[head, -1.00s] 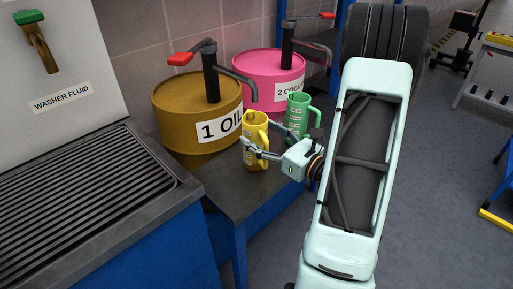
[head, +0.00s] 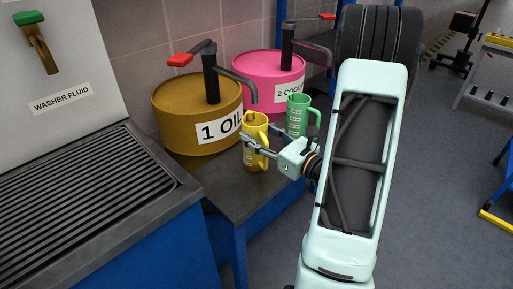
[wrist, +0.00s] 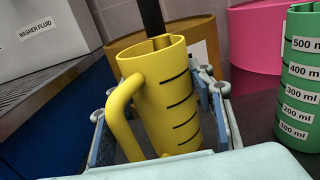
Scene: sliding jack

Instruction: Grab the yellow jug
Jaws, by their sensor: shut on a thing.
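The yellow jug (head: 255,158) stands near the front of the dark bench top, in front of the oil drum. In the wrist view the yellow jug (wrist: 165,100) is upright or slightly tilted, with its handle on the left and black level marks on its side. My gripper (head: 262,147) comes from the right and is shut on the jug's body. In the wrist view its fingers (wrist: 163,135) lie on both sides of the jug. Whether the jug's base touches the bench is hard to tell.
A green measuring jug (head: 297,116) stands just behind and right of my gripper. Behind are the brown oil drum (head: 180,125) and the pink coolant drum (head: 262,68), with pump spouts overhanging. A grated washer-fluid sink (head: 80,200) is on the left.

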